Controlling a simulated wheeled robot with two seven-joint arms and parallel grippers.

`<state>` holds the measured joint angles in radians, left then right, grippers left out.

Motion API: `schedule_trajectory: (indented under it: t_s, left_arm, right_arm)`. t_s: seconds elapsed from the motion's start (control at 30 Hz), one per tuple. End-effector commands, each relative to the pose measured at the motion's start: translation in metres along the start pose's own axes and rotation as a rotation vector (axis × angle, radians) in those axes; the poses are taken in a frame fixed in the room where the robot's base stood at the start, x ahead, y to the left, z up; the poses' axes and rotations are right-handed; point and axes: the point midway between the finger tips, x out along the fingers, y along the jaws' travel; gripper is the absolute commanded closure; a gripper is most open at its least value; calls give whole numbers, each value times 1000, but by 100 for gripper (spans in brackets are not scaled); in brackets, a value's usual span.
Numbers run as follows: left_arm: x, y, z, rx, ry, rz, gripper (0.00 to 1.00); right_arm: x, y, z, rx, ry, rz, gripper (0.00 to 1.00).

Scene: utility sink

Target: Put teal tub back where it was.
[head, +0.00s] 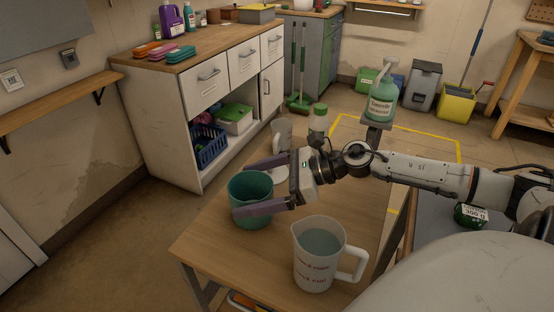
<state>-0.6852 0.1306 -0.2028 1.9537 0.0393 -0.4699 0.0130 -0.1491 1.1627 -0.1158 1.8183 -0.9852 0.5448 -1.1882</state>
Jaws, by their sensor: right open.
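The teal tub (248,222) stands upright on the wooden table (212,250), near its left edge. My right gripper (241,188) reaches in from the right and is open. Its two purple fingers lie on either side of the tub, one behind it and one across its front. I cannot tell whether either finger touches the tub. The front finger hides part of the tub's side. My left gripper is not in view.
A measuring jug (318,262) with liquid stands at the table's front. Behind my gripper are a green-capped bottle (318,122) and a pale grey item (283,132). A green pump bottle (382,101) stands farther back. A white cabinet (160,115) stands left. The table's left corner is bare.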

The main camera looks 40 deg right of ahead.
Motion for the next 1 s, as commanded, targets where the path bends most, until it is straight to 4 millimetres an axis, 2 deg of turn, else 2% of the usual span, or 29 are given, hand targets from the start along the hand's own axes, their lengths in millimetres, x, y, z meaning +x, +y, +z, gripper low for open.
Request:
schedule_trajectory:
  t_s: [0.37, 0.7, 1.0]
  left_arm:
    - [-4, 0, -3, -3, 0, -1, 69]
    - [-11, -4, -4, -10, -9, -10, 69]
    - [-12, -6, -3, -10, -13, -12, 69]
  right_arm:
    - [-42, 1, -1, 3, 4, 1, 3]
    - [-92, 0, 0, 2, 1, -1, 3]
    - [-115, 0, -1, -1, 1, 1, 3]
